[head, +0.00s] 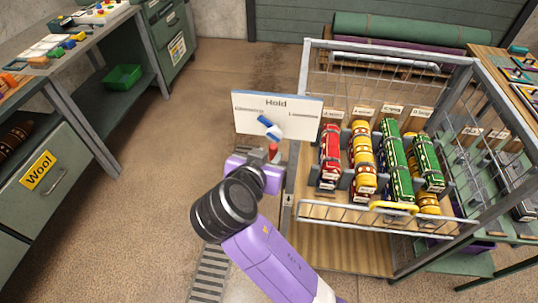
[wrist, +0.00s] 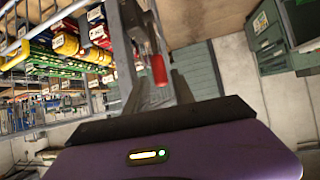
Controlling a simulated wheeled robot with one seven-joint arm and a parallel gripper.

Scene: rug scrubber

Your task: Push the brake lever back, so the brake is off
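The brake lever shows as a small red grip (head: 273,151) in the head view, at the cart's left front corner, just below a white sign reading "Hold" (head: 302,106). In the wrist view the red grip (wrist: 159,70) stands beside a grey upright, beyond the dark front edge of my gripper's purple housing. In the head view my gripper (head: 262,163) is right by the lever, partly hidden by my wrist. I cannot tell whether it touches the lever, and its fingertips are not clear. A blue and white piece (head: 269,128) shows in front of the sign.
The wire-sided cart (head: 300,75) holds several red, yellow and green rolls (head: 396,160). A yellow handle (head: 394,208) is on its front rail. A workbench with a "Wool" drawer (head: 40,172) stands left, with a green bin (head: 123,77) on its shelf.

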